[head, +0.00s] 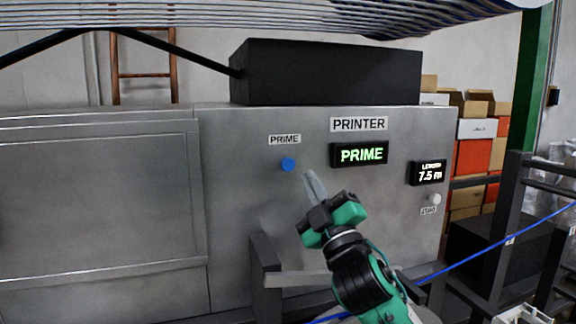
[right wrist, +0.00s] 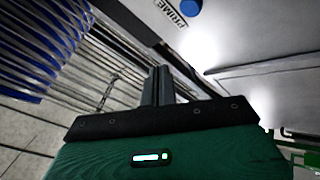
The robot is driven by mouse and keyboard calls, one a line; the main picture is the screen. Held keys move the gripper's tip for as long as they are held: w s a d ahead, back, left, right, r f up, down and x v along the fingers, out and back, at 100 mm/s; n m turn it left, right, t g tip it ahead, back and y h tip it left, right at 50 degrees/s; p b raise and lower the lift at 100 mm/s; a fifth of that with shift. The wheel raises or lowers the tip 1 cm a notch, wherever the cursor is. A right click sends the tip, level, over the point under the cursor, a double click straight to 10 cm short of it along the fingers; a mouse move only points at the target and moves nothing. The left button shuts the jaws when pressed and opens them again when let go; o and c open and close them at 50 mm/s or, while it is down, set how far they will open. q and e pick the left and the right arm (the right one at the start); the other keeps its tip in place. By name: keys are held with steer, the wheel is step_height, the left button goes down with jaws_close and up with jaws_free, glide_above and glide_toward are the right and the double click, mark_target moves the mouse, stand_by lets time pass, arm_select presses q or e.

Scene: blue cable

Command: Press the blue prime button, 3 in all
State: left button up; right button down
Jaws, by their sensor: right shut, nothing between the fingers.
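The blue prime button (head: 288,164) is on the grey metal front of the printer, just under a PRIME label (head: 284,140). It also shows at the top of the right wrist view (right wrist: 191,8). My right gripper (head: 309,173) is shut and empty. Its fingertips are a little right of and below the button in the head view, and appear apart from it. In the right wrist view the closed fingers (right wrist: 158,72) point up, below and left of the button. A lit display (head: 360,153) reads PRIME in green. My left gripper is not in view.
A smaller display (head: 428,172) reads 7.5 m, with a pale round button (head: 435,199) below it. A black box (head: 330,72) sits on top of the printer. A dark frame post (head: 264,275) stands in front of the panel. A blue cable (head: 480,253) runs at the lower right.

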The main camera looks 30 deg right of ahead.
mark_target(289, 160)
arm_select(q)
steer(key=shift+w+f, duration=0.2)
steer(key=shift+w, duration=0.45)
arm_select(e)
steer(key=w+d, duration=0.2)
steer(key=w, duration=0.6)
steer(key=shift+w, duration=0.4)
steer(key=shift+w+d, duration=0.1)
steer(key=shift+w, duration=0.05)
stand_by(1.0)
steer(key=shift+w, duration=0.3)
steer(key=shift+w+d, duration=0.2)
steer(key=shift+w, duration=0.35)
stand_by(0.8)
steer(key=shift+w+r, duration=0.1)
steer(key=shift+w, duration=0.05)
stand_by(1.0)
